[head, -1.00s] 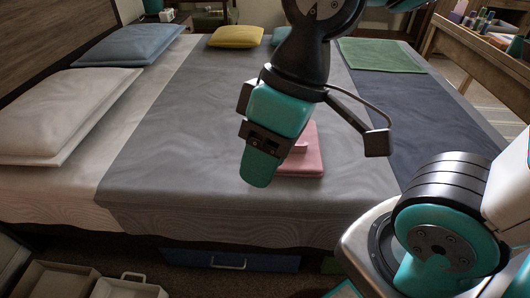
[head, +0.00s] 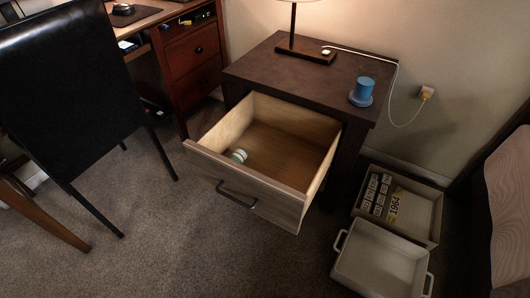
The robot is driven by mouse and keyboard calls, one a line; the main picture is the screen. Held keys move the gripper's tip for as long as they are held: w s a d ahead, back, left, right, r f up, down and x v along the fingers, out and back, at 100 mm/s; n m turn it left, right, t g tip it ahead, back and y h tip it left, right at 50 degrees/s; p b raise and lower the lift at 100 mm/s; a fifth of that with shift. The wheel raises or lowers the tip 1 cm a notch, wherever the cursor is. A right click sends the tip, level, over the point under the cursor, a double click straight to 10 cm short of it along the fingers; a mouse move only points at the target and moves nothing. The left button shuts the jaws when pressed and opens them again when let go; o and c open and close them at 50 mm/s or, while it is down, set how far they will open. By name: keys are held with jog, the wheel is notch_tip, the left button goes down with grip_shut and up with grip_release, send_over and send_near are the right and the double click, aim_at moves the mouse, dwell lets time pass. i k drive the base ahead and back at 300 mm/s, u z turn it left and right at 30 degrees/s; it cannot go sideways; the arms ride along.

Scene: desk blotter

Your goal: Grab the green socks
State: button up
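A small rounded green-and-white item (head: 238,156) lies inside the open drawer (head: 246,196) of the dark nightstand (head: 258,62), near the drawer's front left corner. It is small in the picture and partly hidden by the drawer front, so I cannot tell for sure that it is the green socks. The rest of the drawer's floor looks bare. My gripper is not in view.
A lamp (head: 293,40) and a blue item (head: 362,90) stand on the nightstand. A black chair (head: 75,85) and a desk (head: 190,62) are at left. Two bins (head: 382,262) (head: 432,208) sit on the carpet at right, beside the bed's edge (head: 510,205). Carpet in front is clear.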

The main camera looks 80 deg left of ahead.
aim_at(240, 155)
jog(key=u, duration=2.6)
jog(key=i, duration=0.3)
jog(key=z, duration=2.2)
jog(key=k, duration=0.9)
jog(key=u, duration=1.65)
jog(key=i, duration=1.05)
